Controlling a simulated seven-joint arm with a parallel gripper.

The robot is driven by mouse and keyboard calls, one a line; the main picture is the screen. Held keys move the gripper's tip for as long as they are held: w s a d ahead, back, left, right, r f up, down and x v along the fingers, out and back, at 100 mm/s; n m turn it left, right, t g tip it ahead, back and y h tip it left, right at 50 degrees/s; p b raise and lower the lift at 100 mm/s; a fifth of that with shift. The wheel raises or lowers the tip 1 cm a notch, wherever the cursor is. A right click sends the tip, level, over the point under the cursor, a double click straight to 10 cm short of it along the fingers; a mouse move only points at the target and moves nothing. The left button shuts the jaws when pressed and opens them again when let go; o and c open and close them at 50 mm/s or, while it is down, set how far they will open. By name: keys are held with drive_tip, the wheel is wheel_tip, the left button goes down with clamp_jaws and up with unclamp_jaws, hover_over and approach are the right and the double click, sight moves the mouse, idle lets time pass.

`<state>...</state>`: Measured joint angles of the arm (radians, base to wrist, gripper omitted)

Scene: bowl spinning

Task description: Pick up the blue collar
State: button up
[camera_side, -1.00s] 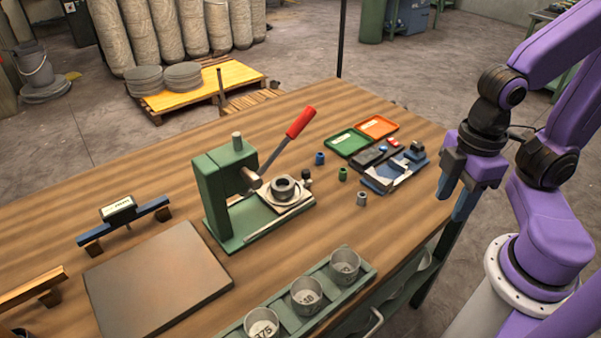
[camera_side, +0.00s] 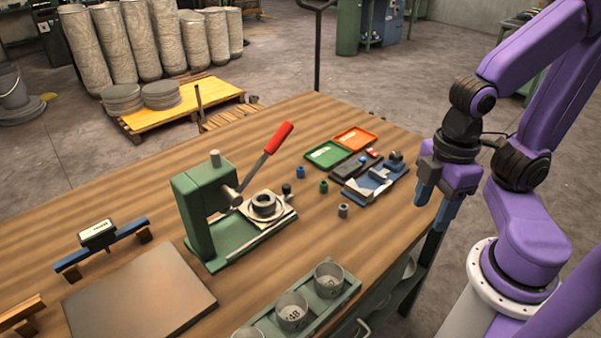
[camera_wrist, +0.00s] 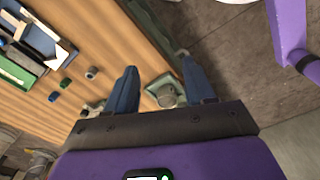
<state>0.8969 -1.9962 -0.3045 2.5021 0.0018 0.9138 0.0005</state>
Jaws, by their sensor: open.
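The blue collar (camera_side: 300,172) is a small upright ring on the wooden table, between the lever press and the green tray. In the wrist view the blue collar (camera_wrist: 53,96) lies at the left, beyond a green and a grey collar. My gripper (camera_side: 432,207) is open and empty, fingers pointing down, by the table's right edge. It is well to the right of the blue collar and apart from it. The wrist view shows both fingers (camera_wrist: 160,72) spread with nothing between them.
A green collar (camera_side: 323,186) and a grey collar (camera_side: 343,210) stand near the blue one. The green press (camera_side: 197,215) with its raised red lever (camera_side: 277,138) is to the left. Green tray (camera_side: 325,153), orange tray (camera_side: 355,139) and a blue fixture (camera_side: 375,184) lie behind and right.

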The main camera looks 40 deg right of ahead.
drive_tip(key=w+a+r+n, duration=0.15)
drive_tip(key=w+a, duration=0.25)
drive_tip(key=w, duration=0.8)
drive_tip(key=n, duration=0.4)
hover_over(300, 168)
drive_tip(key=shift+m, duration=0.25)
wheel_tip(300, 168, down, 17)
drive_tip(key=shift+f, duration=0.15)
clamp_jaws()
